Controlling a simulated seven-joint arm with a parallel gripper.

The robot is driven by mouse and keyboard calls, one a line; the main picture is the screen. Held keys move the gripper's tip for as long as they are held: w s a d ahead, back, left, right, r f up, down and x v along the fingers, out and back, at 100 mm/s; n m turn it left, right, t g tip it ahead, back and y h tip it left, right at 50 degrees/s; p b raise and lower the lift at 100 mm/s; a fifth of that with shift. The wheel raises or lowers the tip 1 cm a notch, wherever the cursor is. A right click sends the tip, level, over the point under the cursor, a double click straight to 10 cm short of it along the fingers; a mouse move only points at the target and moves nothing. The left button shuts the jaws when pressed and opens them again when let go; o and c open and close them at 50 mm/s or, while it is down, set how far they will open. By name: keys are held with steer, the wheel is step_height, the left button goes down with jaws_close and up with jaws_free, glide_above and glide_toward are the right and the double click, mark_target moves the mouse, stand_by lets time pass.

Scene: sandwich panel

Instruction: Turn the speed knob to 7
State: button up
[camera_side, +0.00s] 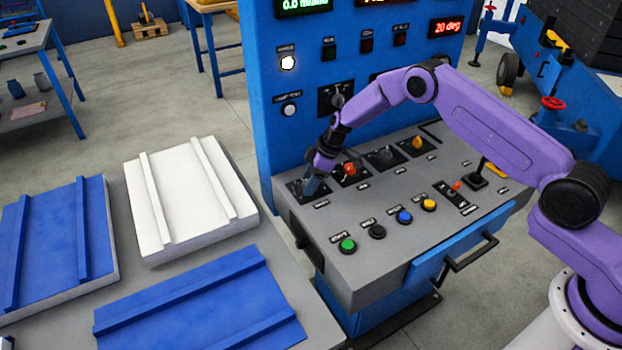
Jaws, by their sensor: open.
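The control console (330,265) has a sloped grey top with a row of knobs on dark dial plates along its back. My gripper (312,188) points down at the leftmost dial plate (296,190) and hides most of the knob there. It is open; whether its fingers touch the knob cannot be told. To its right are a red knob (349,169), a dark knob (385,155) and a yellow knob (417,143). The labels and dial numbers are too small to read, so which knob is speed, and its setting, cannot be told.
Green (347,245), black (377,231), blue (404,216) and yellow (428,205) buttons line the console's front. A blue upright panel (262,130) with displays rises behind. White (190,190) and blue (200,305) ribbed panels lie on the left.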

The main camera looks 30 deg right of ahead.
steer(key=c, duration=1)
steer(key=shift+m, duration=0.3)
steer(key=m, duration=0.2)
steer(key=m+t+h, duration=0.1)
steer(key=m, duration=0.1)
steer(key=shift+s+a+t, duration=0.1)
steer(key=shift+a+t, duration=0.05)
steer(key=shift+t, duration=0.15)
steer(key=m, duration=0.2)
steer(key=m+h, duration=0.1)
steer(key=m, duration=0.1)
steer(key=shift+a+m+t+h, duration=0.15)
steer(key=shift+m+t+h, duration=0.15)
steer(key=m+h, duration=0.1)
steer(key=m, duration=0.3)
steer(key=shift+a+h, duration=0.1)
steer(key=shift+h, duration=0.3)
steer(key=shift+m+h, duration=0.8)
steer(key=shift+m, duration=1.5)
